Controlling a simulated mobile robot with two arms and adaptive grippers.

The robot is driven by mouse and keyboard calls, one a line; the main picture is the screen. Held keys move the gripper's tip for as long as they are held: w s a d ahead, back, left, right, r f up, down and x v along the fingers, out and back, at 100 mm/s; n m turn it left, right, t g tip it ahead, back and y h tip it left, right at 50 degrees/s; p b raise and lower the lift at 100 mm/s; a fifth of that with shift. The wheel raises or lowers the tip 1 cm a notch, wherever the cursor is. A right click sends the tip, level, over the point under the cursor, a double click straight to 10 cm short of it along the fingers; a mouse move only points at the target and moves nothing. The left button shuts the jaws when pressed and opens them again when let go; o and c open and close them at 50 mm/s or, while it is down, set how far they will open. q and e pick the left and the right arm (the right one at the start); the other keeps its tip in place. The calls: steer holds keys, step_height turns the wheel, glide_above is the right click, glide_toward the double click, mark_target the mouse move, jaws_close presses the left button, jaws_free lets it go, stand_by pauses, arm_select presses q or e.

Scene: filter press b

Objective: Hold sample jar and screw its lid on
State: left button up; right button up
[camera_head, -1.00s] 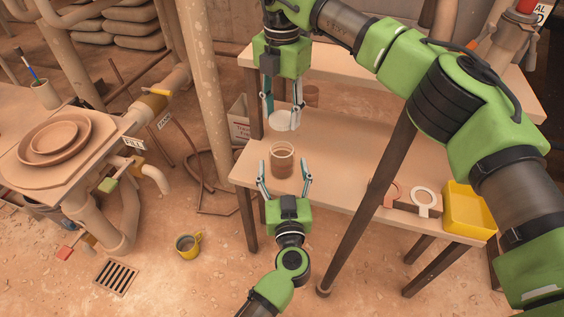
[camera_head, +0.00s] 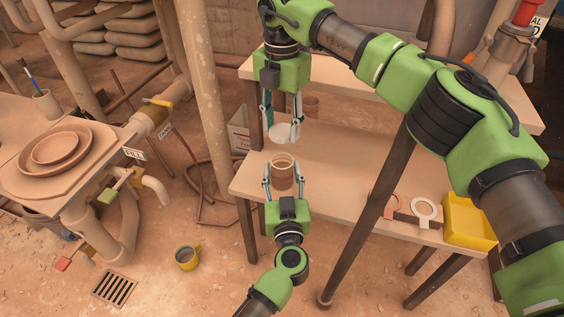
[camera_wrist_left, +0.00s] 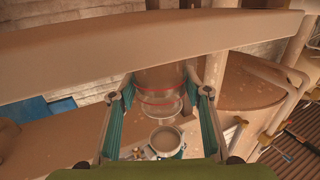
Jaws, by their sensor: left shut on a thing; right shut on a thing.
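The sample jar (camera_head: 281,176), open at the top with a threaded neck, stands upright at the shelf's front edge in the head view. My left gripper (camera_head: 281,186) is shut around it from the front. In the left wrist view the jar (camera_wrist_left: 160,92) is between the left fingers, with clear glass and red lines on it. The pale round lid (camera_head: 282,133) is in my right gripper (camera_head: 282,118), which points down and is shut on it. The lid is above and apart from the jar, slightly behind it in the picture.
A yellow bin (camera_head: 469,222) and a white ring-shaped tool (camera_head: 424,211) are at the right of the shelf (camera_head: 345,180). A yellow mug (camera_head: 187,257) is on the floor. A dark post crosses before the shelf.

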mark_target(282, 170)
step_height(282, 170, down, 5)
steer(key=shift+r, duration=0.2)
steer(key=shift+f, duration=0.15)
stand_by(0.3)
